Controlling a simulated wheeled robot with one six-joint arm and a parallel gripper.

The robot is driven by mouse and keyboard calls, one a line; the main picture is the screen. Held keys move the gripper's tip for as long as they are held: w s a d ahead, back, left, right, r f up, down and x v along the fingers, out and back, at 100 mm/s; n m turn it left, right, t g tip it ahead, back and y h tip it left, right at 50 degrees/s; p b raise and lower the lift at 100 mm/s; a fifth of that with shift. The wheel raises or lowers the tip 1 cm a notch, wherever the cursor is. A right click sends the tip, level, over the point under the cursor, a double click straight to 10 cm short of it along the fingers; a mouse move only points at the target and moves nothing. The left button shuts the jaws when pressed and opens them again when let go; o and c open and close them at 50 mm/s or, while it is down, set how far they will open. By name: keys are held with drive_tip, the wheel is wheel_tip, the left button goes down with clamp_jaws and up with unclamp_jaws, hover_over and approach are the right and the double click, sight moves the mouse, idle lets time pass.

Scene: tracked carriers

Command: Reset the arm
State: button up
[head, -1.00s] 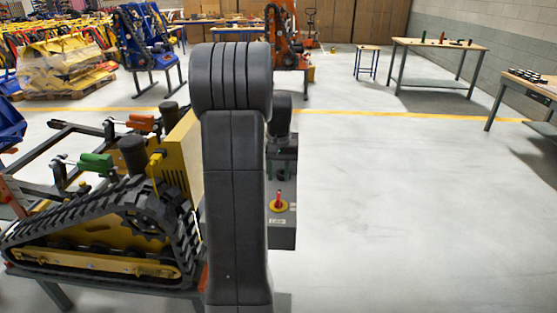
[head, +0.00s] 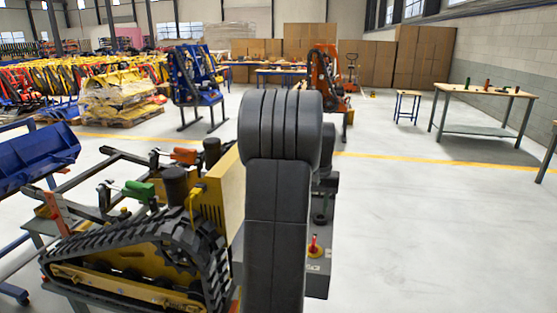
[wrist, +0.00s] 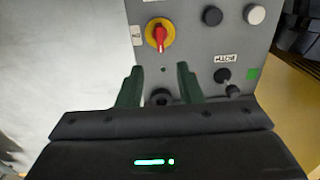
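My gripper (wrist: 158,88) shows in the wrist view, its two green fingers apart with nothing between them. It is in front of a grey control panel (wrist: 200,62). The panel carries a red rotary switch (wrist: 159,36) on a yellow disc, just beyond the fingertips in the picture. A black toggle (wrist: 222,75) and a white and a black button sit to the right. In the head view my arm hides the gripper. The panel's box (head: 318,276) and the red switch (head: 314,245) show just right of my arm.
A tracked carrier (head: 140,262) with black tracks and yellow body stands left of my arm on a stand. A blue attachment (head: 35,158) is at far left. A workbench (head: 485,92) with small items stands at the back right. The floor on the right is clear.

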wheel_tip(320, 180, down, 12)
drive_tip(key=shift+f+p, duration=0.2)
drive_tip(key=shift+p, duration=0.3)
drive_tip(key=shift+r+m, duration=0.15)
drive_tip(key=shift+m, duration=0.25)
drive_tip(key=shift+n, duration=0.3)
